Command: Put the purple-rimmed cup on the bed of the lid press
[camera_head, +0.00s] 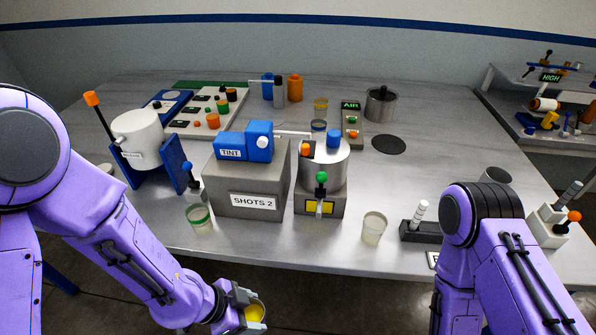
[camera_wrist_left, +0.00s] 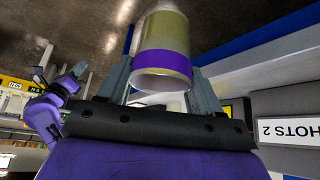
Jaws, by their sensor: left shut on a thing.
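The purple-rimmed cup (camera_wrist_left: 163,55) is held between the fingers of my left gripper (camera_wrist_left: 163,82). Its purple band faces the camera in the left wrist view. In the head view the cup (camera_head: 255,311) shows yellow contents, and my left gripper (camera_head: 245,303) holds it in front of the table's front edge, below the tabletop. My right arm comes in at the lower right of the head view, with its gripper hidden there. A small purple arm end (camera_wrist_left: 50,100) shows in the left wrist view, its jaws too small to judge. I cannot tell for certain which device is the lid press.
On the table (camera_head: 300,248) stand a grey SHOTS 2 box (camera_head: 250,183), a metal pot device (camera_head: 322,175), a green-banded cup (camera_head: 199,219), a pale cup (camera_head: 374,228), a dark lever device (camera_head: 420,228) and a white lever device (camera_head: 546,226). The table's front edge lies beyond my left gripper.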

